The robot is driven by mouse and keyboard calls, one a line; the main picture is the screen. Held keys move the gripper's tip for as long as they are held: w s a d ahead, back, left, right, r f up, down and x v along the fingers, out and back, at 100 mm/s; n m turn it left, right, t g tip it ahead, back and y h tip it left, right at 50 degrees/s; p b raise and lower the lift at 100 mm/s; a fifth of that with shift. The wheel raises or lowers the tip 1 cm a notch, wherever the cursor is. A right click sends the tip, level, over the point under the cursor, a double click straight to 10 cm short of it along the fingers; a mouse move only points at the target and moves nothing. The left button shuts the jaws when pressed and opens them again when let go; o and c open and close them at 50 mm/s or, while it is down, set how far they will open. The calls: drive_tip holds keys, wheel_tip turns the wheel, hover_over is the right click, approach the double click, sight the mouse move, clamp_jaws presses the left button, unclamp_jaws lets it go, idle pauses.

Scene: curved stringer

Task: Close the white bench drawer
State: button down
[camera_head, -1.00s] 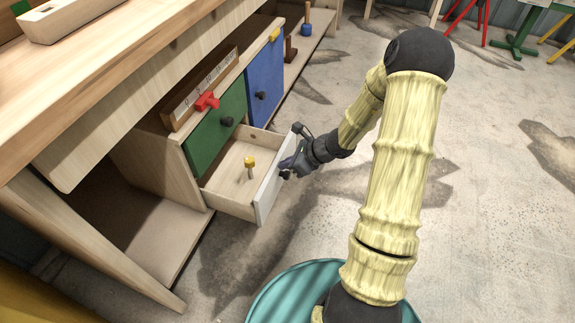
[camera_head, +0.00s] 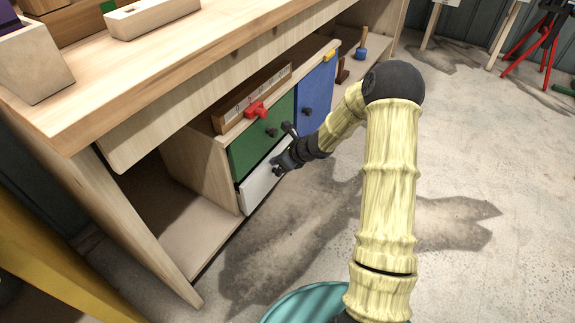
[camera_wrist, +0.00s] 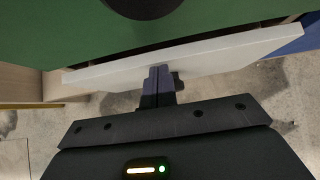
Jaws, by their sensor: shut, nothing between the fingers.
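The white bench drawer (camera_head: 259,190) is in the bench under the green drawer, its front nearly in line with the cabinet face. In the wrist view, the top edge of its white front (camera_wrist: 225,58) crosses the picture, with a narrow dark gap between it and the green front. My gripper (camera_head: 279,168) is at the white front, on its outer side. In the wrist view its fingers (camera_wrist: 158,74) are together and empty, their tips at the white front; they appear to touch it. The drawer's inside is hidden.
The green drawer (camera_head: 252,150) with a dark knob sits directly above. A blue door (camera_head: 315,98) stands to its right. A red handle piece (camera_head: 256,109) sits on the ledge above.

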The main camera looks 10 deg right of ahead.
drive_tip(key=shift+w+a+r, duration=0.15)
drive_tip(key=shift+w+a, duration=0.6)
drive_tip(key=shift+a, duration=0.05)
drive_tip(key=shift+a, duration=0.2)
drive_tip(key=shift+s+d, duration=0.1)
drive_tip(key=shift+d, duration=0.25)
drive_tip(key=s+d+r+p, duration=0.4)
drive_tip(key=s+d+r, duration=0.2)
drive_tip(key=s+d, duration=0.2)
drive_tip(key=shift+r, duration=0.35)
drive_tip(key=shift+w+d, duration=0.1)
drive_tip(key=shift+w, duration=0.05)
